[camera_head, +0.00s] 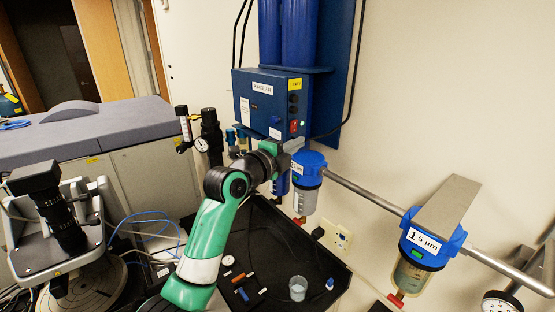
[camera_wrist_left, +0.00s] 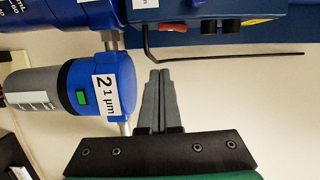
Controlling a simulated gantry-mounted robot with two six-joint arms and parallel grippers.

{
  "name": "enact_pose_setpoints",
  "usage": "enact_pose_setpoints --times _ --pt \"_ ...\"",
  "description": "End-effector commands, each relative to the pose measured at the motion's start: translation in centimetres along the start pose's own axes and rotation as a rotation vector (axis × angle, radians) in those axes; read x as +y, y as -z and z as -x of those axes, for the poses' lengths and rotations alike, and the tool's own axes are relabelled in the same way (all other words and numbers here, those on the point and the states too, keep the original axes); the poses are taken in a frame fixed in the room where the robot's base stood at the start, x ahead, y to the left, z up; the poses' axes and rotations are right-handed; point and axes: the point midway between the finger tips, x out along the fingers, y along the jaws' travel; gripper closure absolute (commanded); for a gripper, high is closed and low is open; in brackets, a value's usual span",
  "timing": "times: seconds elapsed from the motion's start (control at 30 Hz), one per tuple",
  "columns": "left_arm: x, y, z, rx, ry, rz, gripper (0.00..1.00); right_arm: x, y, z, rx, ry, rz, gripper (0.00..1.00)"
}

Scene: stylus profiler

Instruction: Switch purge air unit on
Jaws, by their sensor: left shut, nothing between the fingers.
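The purge air unit (camera_head: 262,95) is a blue wall box with a "PURGE AIR" label, below blue cylinders. A red switch (camera_head: 294,127) sits low on its right side face, under dark round knobs. In the left wrist view the red switch (camera_wrist_left: 172,27) shows at the top on the unit's face, beside two black knobs. My left gripper (camera_head: 298,144) is just below the switch. In the left wrist view my left gripper (camera_wrist_left: 160,73) is shut and empty, its fingertips pointing at the unit with a visible gap below the switch. My right gripper is in neither view.
A blue-topped filter (camera_head: 308,170) hangs close beside my left gripper; it also shows in the left wrist view (camera_wrist_left: 100,85). A pipe (camera_head: 365,190) runs right to another filter (camera_head: 430,235). A black tray (camera_head: 270,240) with small items lies below. A black cable hangs near the unit.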

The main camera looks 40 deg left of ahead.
Motion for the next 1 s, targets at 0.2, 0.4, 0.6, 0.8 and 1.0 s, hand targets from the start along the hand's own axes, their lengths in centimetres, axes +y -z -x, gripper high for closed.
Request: enact_pose_setpoints --times 0.2,0.4,0.6,0.8,1.0 --pt "-0.9 0.0 3.4 -0.001 -0.004 0.001 1.00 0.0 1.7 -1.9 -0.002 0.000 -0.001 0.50" --pt "-0.6 0.0 5.6 -0.001 -0.004 0.002 1.00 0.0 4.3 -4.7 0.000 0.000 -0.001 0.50" --pt "0.0 0.0 7.5 0.000 -0.001 0.001 1.00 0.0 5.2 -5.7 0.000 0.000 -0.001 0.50" --pt "0.3 0.0 7.7 0.001 0.000 0.001 1.00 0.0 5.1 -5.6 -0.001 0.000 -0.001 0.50" --pt "0.3 0.0 7.7 0.001 0.000 0.001 1.00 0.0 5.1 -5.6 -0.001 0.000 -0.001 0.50"
